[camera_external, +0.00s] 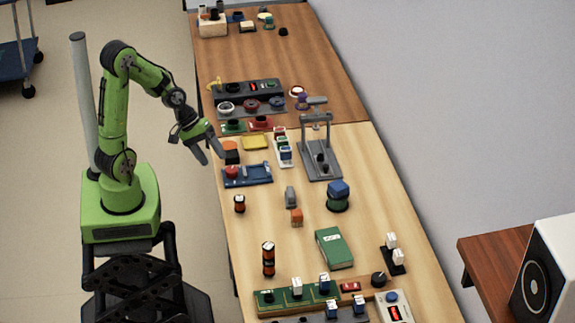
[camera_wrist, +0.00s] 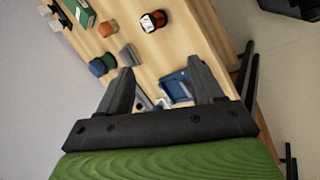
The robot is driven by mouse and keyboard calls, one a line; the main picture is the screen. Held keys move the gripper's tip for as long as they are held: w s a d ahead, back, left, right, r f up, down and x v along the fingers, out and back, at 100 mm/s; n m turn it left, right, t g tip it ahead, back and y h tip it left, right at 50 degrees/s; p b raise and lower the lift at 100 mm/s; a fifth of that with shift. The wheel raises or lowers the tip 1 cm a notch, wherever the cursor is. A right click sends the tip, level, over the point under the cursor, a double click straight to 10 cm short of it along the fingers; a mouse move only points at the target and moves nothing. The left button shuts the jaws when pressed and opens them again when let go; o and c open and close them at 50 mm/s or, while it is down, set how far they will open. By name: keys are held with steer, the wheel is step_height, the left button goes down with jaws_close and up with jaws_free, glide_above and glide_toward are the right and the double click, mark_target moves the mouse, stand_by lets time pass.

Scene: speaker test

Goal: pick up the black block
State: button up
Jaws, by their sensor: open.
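My gripper (camera_external: 209,154) is open and empty, above the left edge of the wooden table, pointing down and to the right. In the wrist view its two fingers (camera_wrist: 160,67) stand wide apart with no object between them. A black block (camera_external: 231,158) appears just right of the fingertips in the external view, with an orange piece (camera_external: 230,146) on or right behind it. I cannot tell it clearly in the wrist view. Another small black object (camera_external: 283,31) lies at the far end of the table; its shape is too small to tell.
A blue tray (camera_external: 261,180) with a red ball-like item lies near the gripper; it also shows in the wrist view (camera_wrist: 177,88). A grey stand (camera_external: 318,160), a yellow piece (camera_external: 255,142), a grey block (camera_external: 290,197) and an orange block (camera_external: 296,218) are nearby. Bare wood lies around the green book (camera_external: 334,248).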

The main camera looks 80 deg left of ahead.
mark_target(231, 154)
steer(key=w+a+f+n+t+b, duration=0.1)
steer(key=a+f+n+t, duration=0.1)
steer(key=n, duration=0.3)
steer(key=w+a+f+n+t+b, duration=0.1)
steer(key=a+f+n, duration=0.3)
steer(key=a, duration=0.1)
steer(key=w+a+f+n+t+b, duration=0.1)
steer(key=a+f+n+t, duration=0.1)
steer(key=n, duration=0.3)
steer(key=shift+w+a+f+n+t, duration=0.25)
steer(key=shift+a+f+n+t, duration=0.05)
steer(key=shift+a+f, duration=0.45)
steer(key=a+f+n+y, duration=0.1)
steer(key=a+n, duration=0.1)
steer(key=n, duration=0.1)
steer(key=s+a+f+n+t+y, duration=0.1)
steer(key=a+n, duration=0.2)
steer(key=a+f+n+t+y+b, duration=0.1)
steer(key=a+n, duration=0.2)
steer(key=shift+s+f+y, duration=0.15)
steer(key=shift+s+y, duration=0.15)
steer(key=shift+w+a+f+n+t, duration=0.1)
steer(key=shift+a+n+t, duration=0.05)
steer(key=shift+n+t, duration=0.15)
steer(key=b+x, duration=0.1)
steer(key=x, duration=0.6)
steer(key=shift+w, duration=0.15)
steer(key=c, duration=0.8)
step_height(231, 154, up, 18)
steer(key=p, duration=0.8)
